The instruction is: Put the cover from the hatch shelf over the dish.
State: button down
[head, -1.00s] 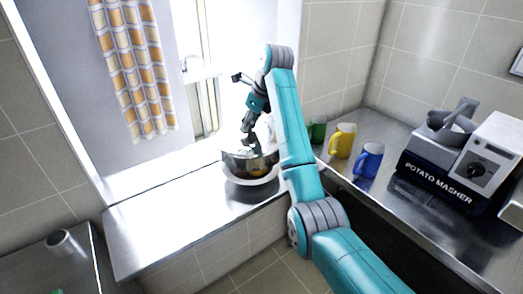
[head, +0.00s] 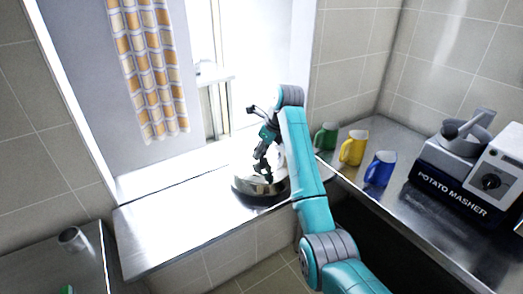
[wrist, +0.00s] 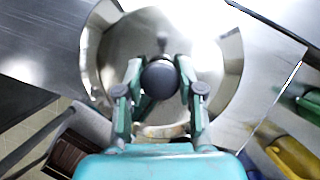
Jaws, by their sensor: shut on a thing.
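The cover (head: 252,187) is a shiny round metal dome over the sill-like ledge (head: 170,225) by the window. My gripper (head: 266,172) reaches down onto it from above. In the wrist view my gripper (wrist: 160,92) is shut on the cover's dark round knob (wrist: 160,79), with a finger on each side. The cover's reflective top (wrist: 215,72) spreads around the knob there. I cannot make out the dish now; it may be hidden under the cover. I cannot tell whether the cover touches anything below.
Green (head: 326,137), yellow (head: 353,148) and blue (head: 380,168) mugs stand on the right counter, close to my arm. A potato masher machine (head: 465,170) stands farther right. A patterned curtain (head: 148,70) hangs at the window. The ledge left of the cover is clear.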

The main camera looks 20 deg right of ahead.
jog(key=shift+f, duration=0.5)
jog(key=c, duration=0.7)
grip_release()
